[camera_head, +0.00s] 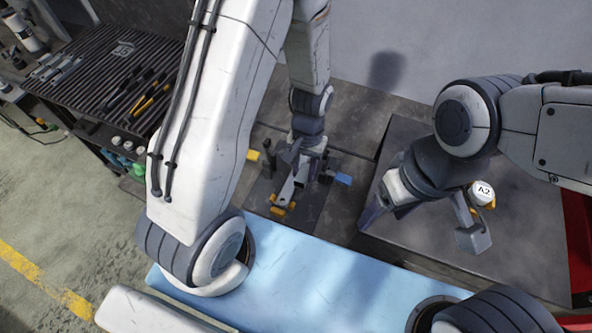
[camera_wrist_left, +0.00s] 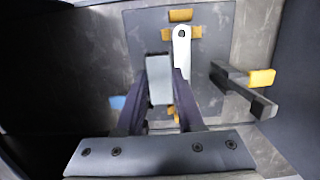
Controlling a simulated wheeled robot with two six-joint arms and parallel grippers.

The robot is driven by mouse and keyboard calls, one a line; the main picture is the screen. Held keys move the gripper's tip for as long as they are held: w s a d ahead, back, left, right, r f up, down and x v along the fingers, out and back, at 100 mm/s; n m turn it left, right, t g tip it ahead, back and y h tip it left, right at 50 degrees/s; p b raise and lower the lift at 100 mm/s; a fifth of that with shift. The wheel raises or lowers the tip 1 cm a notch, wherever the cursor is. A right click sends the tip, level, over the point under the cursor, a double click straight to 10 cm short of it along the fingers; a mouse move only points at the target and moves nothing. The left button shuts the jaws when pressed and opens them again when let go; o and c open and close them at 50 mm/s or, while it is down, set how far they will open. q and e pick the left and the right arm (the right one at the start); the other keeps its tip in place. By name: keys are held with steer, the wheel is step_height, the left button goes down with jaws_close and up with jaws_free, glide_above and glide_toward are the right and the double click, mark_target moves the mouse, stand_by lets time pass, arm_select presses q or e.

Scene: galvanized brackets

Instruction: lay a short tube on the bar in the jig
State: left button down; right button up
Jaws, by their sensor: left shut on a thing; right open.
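My left gripper (camera_head: 303,160) is over the jig (camera_head: 262,188) and shut on a short grey tube (camera_wrist_left: 159,82), which sits between its dark fingers (camera_wrist_left: 163,78) in the left wrist view. The bar (camera_head: 287,191) is a pale metal strip in the jig. Its rounded end with a hole (camera_wrist_left: 182,42) shows just beyond the tube, and the fingers and tube hide the rest. I cannot tell whether the tube touches the bar. My right gripper (camera_head: 372,213) is open, low over the right bench, away from the jig.
A yellow-tipped dark clamp (camera_wrist_left: 245,88) stands right of the tube in the wrist view; a blue piece (camera_head: 342,178) sticks out right of the jig. A white disc marked A2 (camera_head: 482,192) is on the right. A ribbed tool bench (camera_head: 110,85) is at far left.

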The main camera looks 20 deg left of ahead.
arm_select(q)
steer(key=w+a+f+b, duration=0.2)
steer(key=w+a+f, duration=0.1)
steer(key=w+a, duration=0.1)
steer(key=shift+f, duration=0.35)
step_height(320, 180, down, 4)
steer(key=b, duration=0.3)
steer(key=shift+r+b, duration=0.1)
steer(key=shift+b, duration=0.2)
steer(key=shift+f, duration=0.2)
steer(key=c, duration=0.5)
jaws_free()
steer(key=shift+c, duration=0.2)
steer(key=shift+r, duration=0.1)
steer(key=shift+r, duration=0.1)
